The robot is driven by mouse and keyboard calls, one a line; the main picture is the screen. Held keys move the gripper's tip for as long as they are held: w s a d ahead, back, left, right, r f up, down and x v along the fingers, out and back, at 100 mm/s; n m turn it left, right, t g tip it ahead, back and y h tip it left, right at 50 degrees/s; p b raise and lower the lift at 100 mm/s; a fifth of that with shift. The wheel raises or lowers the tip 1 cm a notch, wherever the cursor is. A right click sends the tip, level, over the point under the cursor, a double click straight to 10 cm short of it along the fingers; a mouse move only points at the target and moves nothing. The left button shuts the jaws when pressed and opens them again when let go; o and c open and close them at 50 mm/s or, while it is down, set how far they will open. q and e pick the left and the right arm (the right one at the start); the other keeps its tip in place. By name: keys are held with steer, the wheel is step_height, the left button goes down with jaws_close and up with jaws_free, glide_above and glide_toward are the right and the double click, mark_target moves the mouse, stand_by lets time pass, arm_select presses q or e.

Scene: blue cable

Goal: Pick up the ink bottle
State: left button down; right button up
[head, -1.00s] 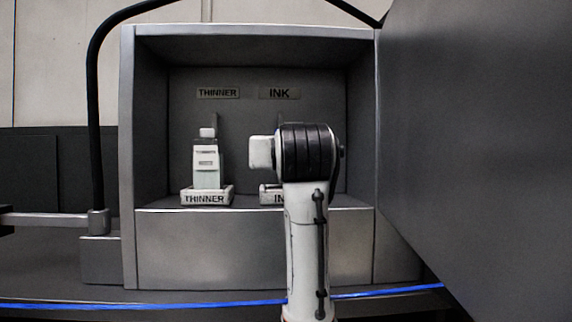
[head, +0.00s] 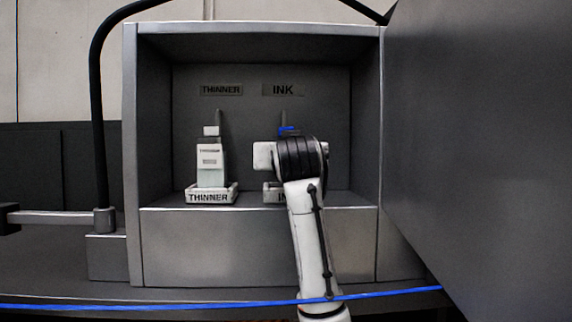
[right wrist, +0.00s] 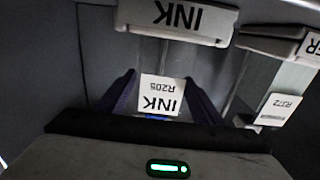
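The ink bottle stands in the right bay of the cabinet. Its blue cap (head: 288,131) shows above my right wrist in the head view, and the wrist hides most of its body. In the right wrist view, which is upside down, its white "INK R205" label (right wrist: 162,96) sits between the dark purple fingers of my right gripper (right wrist: 163,85). The fingers are spread, one on each side of the bottle; I cannot tell whether they touch it. The INK tray (right wrist: 178,20) shows at the top of that view. My left gripper is not in view.
The thinner bottle (head: 211,165) stands in the THINNER tray (head: 212,197) to the left. The cabinet's side walls (head: 130,150) and a large dark panel (head: 480,150) on the right bound the space. A blue cable (head: 120,306) runs across the front.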

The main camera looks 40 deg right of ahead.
steer(key=c, duration=0.8)
steer(key=shift+r, duration=0.1)
